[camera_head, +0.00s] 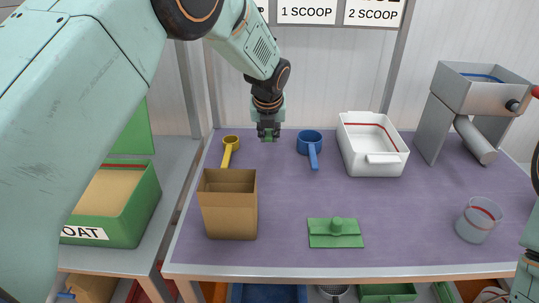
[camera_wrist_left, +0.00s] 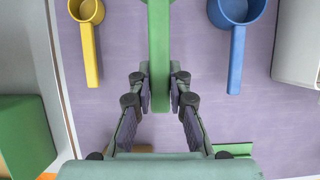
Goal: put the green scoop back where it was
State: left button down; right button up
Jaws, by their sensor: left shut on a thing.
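The gripper is at the back of the purple table, between the yellow scoop (camera_head: 230,147) and the blue scoop (camera_head: 311,144). I cannot tell whether the green scoop touches the table. My right gripper is not in view.
A brown open box (camera_head: 229,215), a green lidded piece (camera_head: 335,238) and a clear cup (camera_head: 477,222) stand nearer the front. A white bin (camera_head: 373,145) and a grey hopper (camera_head: 470,90) are to the right. A green oat bin (camera_head: 125,215) is at left.

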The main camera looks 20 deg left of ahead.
pick_arm(q)
jog(key=b, duration=0.1)
send_over(269, 167)
jog(key=s, duration=0.2)
jog(key=f, duration=0.6)
jog(key=shift+w+d+f, duration=0.25)
jog(key=shift+d+f, duration=0.1)
jog(key=shift+f, duration=0.05)
jog(key=shift+s+f+b, duration=0.2)
jog(key=shift+f+b, duration=0.05)
jog(key=shift+f, duration=0.3)
jog(key=shift+s+f+b, duration=0.2)
jog(key=shift+f, duration=0.35)
jog(key=shift+w+f, duration=0.15)
jog(key=shift+w, duration=0.1)
jog(key=c, duration=1.7)
grip_release()
jog(key=shift+w+f, duration=0.1)
jog(key=o, duration=0.4)
jog(key=shift+s+r, duration=0.25)
jog(key=shift+s, duration=0.05)
jog(key=shift+w, duration=0.1)
jog(key=shift+w+f, duration=0.1)
